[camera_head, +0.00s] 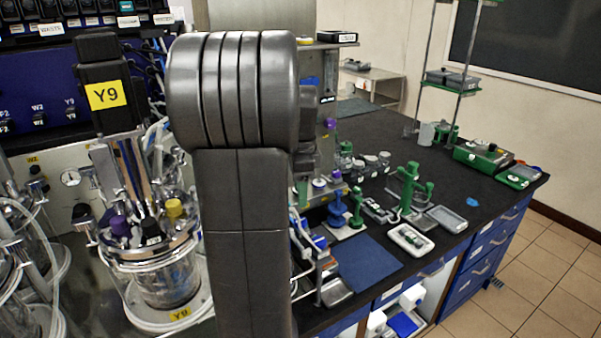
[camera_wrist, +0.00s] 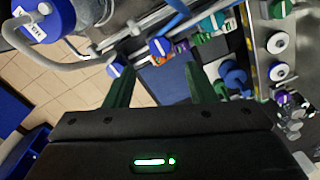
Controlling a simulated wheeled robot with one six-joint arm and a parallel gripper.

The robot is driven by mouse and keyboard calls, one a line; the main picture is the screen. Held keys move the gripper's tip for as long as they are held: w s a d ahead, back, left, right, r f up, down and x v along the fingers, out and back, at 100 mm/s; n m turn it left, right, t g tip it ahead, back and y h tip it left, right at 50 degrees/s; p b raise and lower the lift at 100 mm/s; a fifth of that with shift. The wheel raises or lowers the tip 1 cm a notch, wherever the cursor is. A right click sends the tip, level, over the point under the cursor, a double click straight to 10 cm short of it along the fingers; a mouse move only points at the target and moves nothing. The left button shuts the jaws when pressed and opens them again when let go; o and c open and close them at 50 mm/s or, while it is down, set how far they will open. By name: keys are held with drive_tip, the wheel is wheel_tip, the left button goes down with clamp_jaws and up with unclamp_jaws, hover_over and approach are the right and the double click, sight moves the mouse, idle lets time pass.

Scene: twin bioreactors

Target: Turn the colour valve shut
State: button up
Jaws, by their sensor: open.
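Several coloured knobs with white bars show in the wrist view: a blue knob (camera_wrist: 160,46), a second blue knob (camera_wrist: 115,70) and a green knob (camera_wrist: 228,25). I cannot tell which is the colour valve, or how far any is turned. My gripper (camera_wrist: 159,72) has two green fingers, spread apart with nothing held between them. The first blue knob appears between and beyond the fingertips. The second blue knob appears by the left fingertip. No contact shows. In the head view my dark arm stands in front of the bench, and my gripper cannot be made out there.
A glass bioreactor (camera_head: 165,270) labelled Y9 stands left of my arm. A blue mat (camera_head: 370,264), a green stand (camera_head: 409,190) and a white tray (camera_head: 411,240) lie on the dark bench to the right. A blue-capped bottle (camera_wrist: 45,18) is at the wrist view's upper left.

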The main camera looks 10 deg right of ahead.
wheel_tip(320, 180, up, 6)
hover_over(301, 220)
drive_tip(key=shift+f, duration=0.1)
idle(0.3)
wheel_tip(301, 220, down, 14)
drive_tip(key=shift+p, duration=0.45)
idle(0.4)
